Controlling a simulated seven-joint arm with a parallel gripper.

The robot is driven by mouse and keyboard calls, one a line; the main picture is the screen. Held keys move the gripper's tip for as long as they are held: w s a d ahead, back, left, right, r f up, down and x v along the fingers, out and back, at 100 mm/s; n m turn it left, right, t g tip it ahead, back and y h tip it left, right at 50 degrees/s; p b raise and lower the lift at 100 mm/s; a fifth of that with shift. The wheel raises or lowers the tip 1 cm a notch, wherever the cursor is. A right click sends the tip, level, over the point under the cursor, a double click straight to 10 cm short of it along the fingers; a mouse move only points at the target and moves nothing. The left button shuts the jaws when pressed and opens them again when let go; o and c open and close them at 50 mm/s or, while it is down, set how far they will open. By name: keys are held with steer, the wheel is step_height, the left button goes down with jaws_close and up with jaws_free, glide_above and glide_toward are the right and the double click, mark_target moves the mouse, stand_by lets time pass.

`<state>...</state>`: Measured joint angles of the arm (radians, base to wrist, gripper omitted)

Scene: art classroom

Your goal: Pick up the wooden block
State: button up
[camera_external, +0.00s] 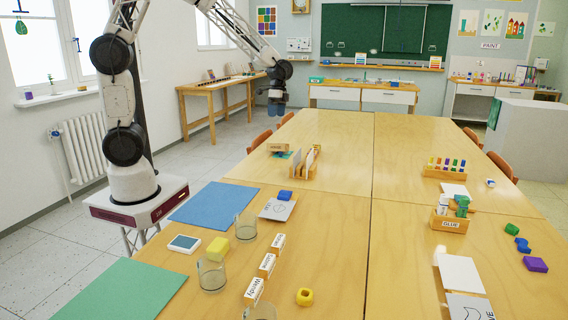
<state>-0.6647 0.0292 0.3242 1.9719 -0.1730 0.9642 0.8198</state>
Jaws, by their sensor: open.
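My gripper (277,109) hangs from the arm high over the far left edge of the table, pointing down. It is open and nothing shows between its fingers. A small tan block (278,147) that looks wooden lies on the table below it, well apart from the gripper. A flat teal piece (282,155) shows at the block's near side. Whether the block rests on it is too small to tell.
A wooden rack (298,171) with upright cards stands just right of the block. Glass jars (245,227), name cards (267,265) and a yellow block (218,248) stand nearer. A peg rack (445,170) and glue box (450,222) are right. The table's far middle is clear.

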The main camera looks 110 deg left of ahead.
steer(key=h, duration=0.2)
glide_toward(278, 147)
steer(key=a+f, duration=0.1)
steer(key=s+a, duration=0.1)
steer(key=a, duration=0.1)
steer(key=shift+f, duration=0.4)
steer(key=shift+x, duration=1.35)
steer(key=shift+x, duration=2.55)
steer(key=c, duration=1.1)
